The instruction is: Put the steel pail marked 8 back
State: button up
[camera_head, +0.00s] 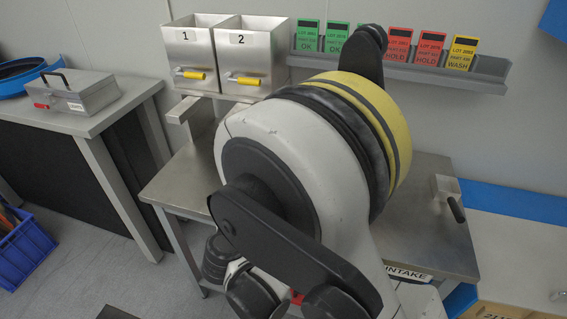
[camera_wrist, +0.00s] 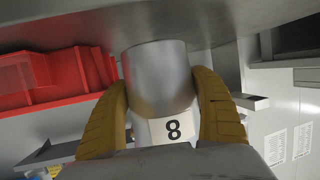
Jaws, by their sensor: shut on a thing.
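In the wrist view, the steel pail marked 8 (camera_wrist: 158,85) is a grey metal cylinder with a white label bearing a black 8. My gripper (camera_wrist: 160,95) has its two yellow-brown fingers closed around the pail's sides. The pail's far end lies close to a grey steel surface (camera_wrist: 110,20); I cannot tell if they touch. In the head view, my white arm with its yellow band fills the middle, and it hides the gripper and the pail.
Two steel bins marked 1 (camera_head: 190,55) and 2 (camera_head: 250,55) hang on the wall with yellow handles. A card rack (camera_head: 440,75) is right of them. The steel table (camera_head: 420,195) carries a small steel block with a black handle (camera_head: 446,195). Red bins (camera_wrist: 50,75) are left in the wrist view.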

jog(key=w, duration=0.4)
jog(key=w+d, duration=0.1)
jog(key=w, duration=0.4)
jog(key=w+d+b, duration=0.1)
jog(key=w, duration=0.3)
jog(key=shift+w+f, duration=0.1)
jog(key=shift+w, duration=0.1)
jog(key=shift+w+d, duration=0.1)
jog(key=shift+w, duration=0.5)
jog(key=f+b, duration=0.2)
jog(key=f, duration=0.1)
jog(key=shift+w+f+b, duration=0.25)
jog(key=shift+w+b, duration=0.15)
jog(key=shift+r, duration=0.15)
jog(key=o, duration=1.5)
